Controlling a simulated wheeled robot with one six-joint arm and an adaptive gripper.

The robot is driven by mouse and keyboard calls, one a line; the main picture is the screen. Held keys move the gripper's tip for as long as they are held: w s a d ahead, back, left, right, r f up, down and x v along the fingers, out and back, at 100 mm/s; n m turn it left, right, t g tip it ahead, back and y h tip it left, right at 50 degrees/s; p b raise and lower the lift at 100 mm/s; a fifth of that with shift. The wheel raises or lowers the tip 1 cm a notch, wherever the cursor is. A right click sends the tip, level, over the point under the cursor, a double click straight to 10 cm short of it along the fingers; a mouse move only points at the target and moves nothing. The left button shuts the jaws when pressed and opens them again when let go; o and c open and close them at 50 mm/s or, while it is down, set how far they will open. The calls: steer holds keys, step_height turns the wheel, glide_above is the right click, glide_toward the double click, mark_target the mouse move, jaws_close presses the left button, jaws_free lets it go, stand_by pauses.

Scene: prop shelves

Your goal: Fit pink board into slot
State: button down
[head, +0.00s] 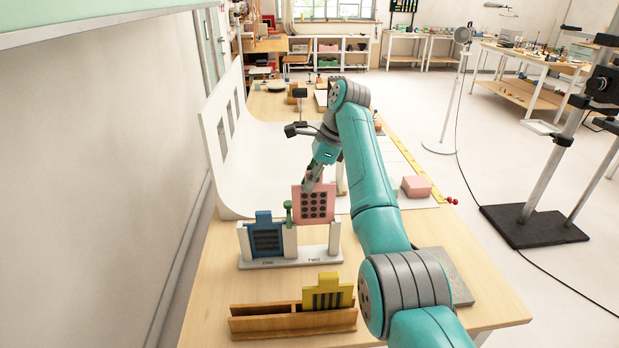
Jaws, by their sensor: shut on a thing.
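The pink board (314,203), with rows of dark dots, is upright in my gripper (313,180), which is shut on its top edge. The board is over the right bay of the white slotted stand (290,259), marked TWO at the base. Its lower edge appears to be above the base, between the stand's posts; I cannot tell whether it is inside the slot. A blue board (265,238) with dark bars stands in the left bay, marked ONE. A small green piece (288,212) stands on top of the middle post.
A wooden rack (293,320) in front holds a yellow board (328,293). A pink block (416,187) lies at the right, beyond my arm. A white curved backdrop (228,140) rises on the left. Bare tabletop shows left of the stand.

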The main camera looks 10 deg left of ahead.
mark_target(310, 215)
steer(key=shift+f, duration=5.75)
steer(key=c, duration=1)
jaws_free()
steer(key=shift+c, duration=0.2)
steer(key=v, duration=1.2)
steer(key=shift+f, duration=0.1)
